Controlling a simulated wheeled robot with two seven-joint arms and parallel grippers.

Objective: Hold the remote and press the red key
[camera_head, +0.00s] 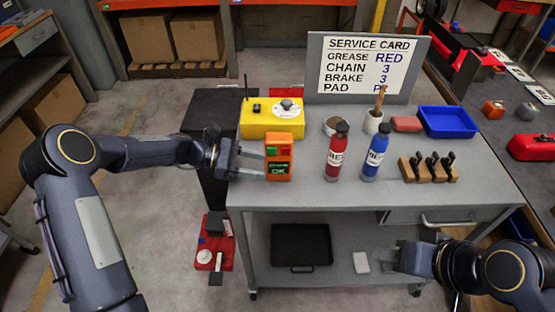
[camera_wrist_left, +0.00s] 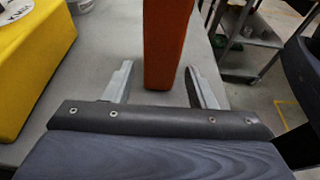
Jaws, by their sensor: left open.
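The orange remote (camera_head: 278,158) stands upright near the left edge of the grey bench. Its face shows small red and green keys and a dark panel reading OK in green. My left gripper (camera_head: 257,163) reaches in from the left at the remote. In the left wrist view the open fingers (camera_wrist_left: 159,72) lie either side of the orange remote (camera_wrist_left: 167,35), with a gap on the left and a very narrow one on the right. My right gripper (camera_head: 395,257) is low at the right, in front of the bench's lower shelf; its jaw opening is unclear.
A yellow box (camera_head: 258,128) with a knob and antenna stands behind the remote. A red bottle (camera_head: 336,160) and blue bottle (camera_head: 375,160) stand to its right. A service card board (camera_head: 366,65), blue tray (camera_head: 447,121) and wooden tool block (camera_head: 428,170) are further off.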

